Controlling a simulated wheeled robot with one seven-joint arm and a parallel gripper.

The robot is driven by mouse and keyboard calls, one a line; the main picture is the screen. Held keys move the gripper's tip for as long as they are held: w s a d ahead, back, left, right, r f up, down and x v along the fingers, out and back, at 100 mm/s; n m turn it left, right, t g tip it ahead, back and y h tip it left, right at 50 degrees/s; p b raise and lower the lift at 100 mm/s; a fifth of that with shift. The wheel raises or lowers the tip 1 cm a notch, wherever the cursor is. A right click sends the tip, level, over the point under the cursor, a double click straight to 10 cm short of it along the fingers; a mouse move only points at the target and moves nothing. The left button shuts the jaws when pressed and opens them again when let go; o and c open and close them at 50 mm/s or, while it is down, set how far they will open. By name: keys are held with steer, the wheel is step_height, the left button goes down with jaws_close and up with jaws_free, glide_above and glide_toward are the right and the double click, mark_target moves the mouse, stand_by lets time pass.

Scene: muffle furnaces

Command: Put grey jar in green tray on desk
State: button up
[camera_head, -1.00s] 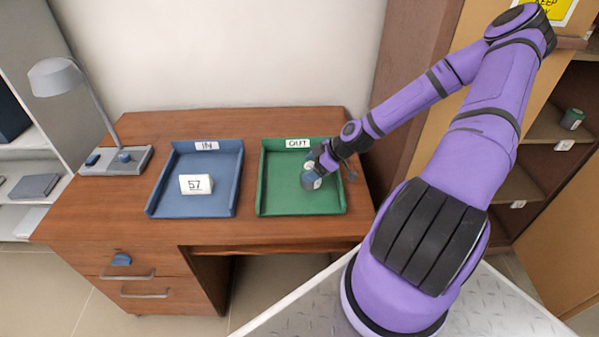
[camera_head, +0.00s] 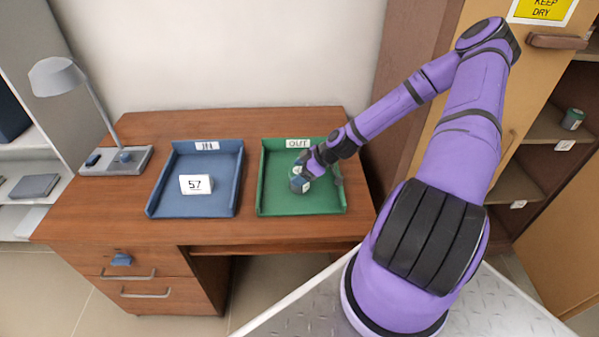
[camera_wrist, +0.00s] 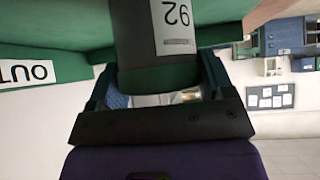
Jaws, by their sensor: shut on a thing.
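The grey jar (camera_head: 299,184) is inside the green tray (camera_head: 275,201) marked OUT on the desk, near the tray's middle. My gripper (camera_head: 306,171) is shut on the jar. In the wrist view my gripper (camera_wrist: 158,82) has a finger on each side of the jar's green end. The jar looks upright and low in the tray, but I cannot tell whether its base touches the tray floor.
A grey lamp (camera_head: 104,115) stands at the desk's left. Another jar (camera_head: 572,119) sits on the right shelf. Bare desk (camera_head: 250,160) separates the trays.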

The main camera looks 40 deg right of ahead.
steer(key=o, duration=1.1)
